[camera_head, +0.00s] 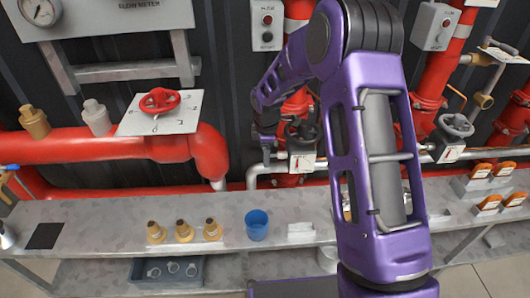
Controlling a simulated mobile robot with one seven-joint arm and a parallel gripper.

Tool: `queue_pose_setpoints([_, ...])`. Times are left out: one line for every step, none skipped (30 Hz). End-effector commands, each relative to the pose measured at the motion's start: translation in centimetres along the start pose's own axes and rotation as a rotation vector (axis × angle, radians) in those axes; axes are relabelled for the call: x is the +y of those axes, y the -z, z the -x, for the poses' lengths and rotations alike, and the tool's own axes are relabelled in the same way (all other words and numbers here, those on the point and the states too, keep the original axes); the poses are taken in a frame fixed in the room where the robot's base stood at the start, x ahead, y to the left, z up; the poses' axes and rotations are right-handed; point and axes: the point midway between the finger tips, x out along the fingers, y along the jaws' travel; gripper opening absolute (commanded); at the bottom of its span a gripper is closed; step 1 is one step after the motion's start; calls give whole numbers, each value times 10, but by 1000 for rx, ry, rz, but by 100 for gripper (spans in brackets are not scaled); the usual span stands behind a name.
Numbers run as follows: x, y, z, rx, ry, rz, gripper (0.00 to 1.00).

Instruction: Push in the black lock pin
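My purple arm rises at the right of the middle, bends at the top, and its forearm runs down to the left. My gripper (266,150) is at the dark end of this arm, small and hard to make out against the dark wall. Its fingers do not show clearly. It appears just left of a dark handwheel valve (302,130) with a white plate (301,163) under it; I cannot tell whether they touch. I cannot make out the black lock pin; it may be too small or hidden by my arm.
A grey shelf (110,211) holds several brass fittings (184,231), a blue cup (257,225) and orange-topped items (488,203). Red pipes (90,147) cross behind it. A red handwheel (159,101) sits on a plate at left; another grey handwheel (456,125) is at right.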

Motion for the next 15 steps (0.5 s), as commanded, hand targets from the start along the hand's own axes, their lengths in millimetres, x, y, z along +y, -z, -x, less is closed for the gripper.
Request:
queue_pose_setpoints([0, 0, 0, 1, 0, 0, 67])
queue_pose_setpoints([0, 0, 0, 1, 0, 0, 67])
queue_pose_setpoints([0, 1, 0, 1, 0, 0, 67])
queue_pose_setpoints([0, 1, 0, 1, 0, 0, 67])
queue_pose_setpoints([0, 1, 1, 1, 0, 0, 67])
queue_pose_setpoints([0, 1, 3, 1, -1, 0, 67])
queue_pose_setpoints([0, 1, 6, 1, -1, 0, 67])
queue_pose_setpoints([1, 1, 9, 2, -2, 0, 67])
queue_pose_setpoints([1, 0, 14, 2, -3, 0, 67])
queue_pose_setpoints([1, 0, 19, 1, -4, -1, 67])
queue_pose_setpoints([1, 0, 25, 1, -3, -1, 67])
queue_pose_setpoints([1, 0, 33, 1, -4, -1, 67])
queue_pose_setpoints([1, 0, 40, 1, -5, -1, 67])
queue_pose_setpoints([1, 0, 48, 2, -4, -1, 67])
queue_pose_setpoints([1, 0, 58, 2, -5, -1, 67])
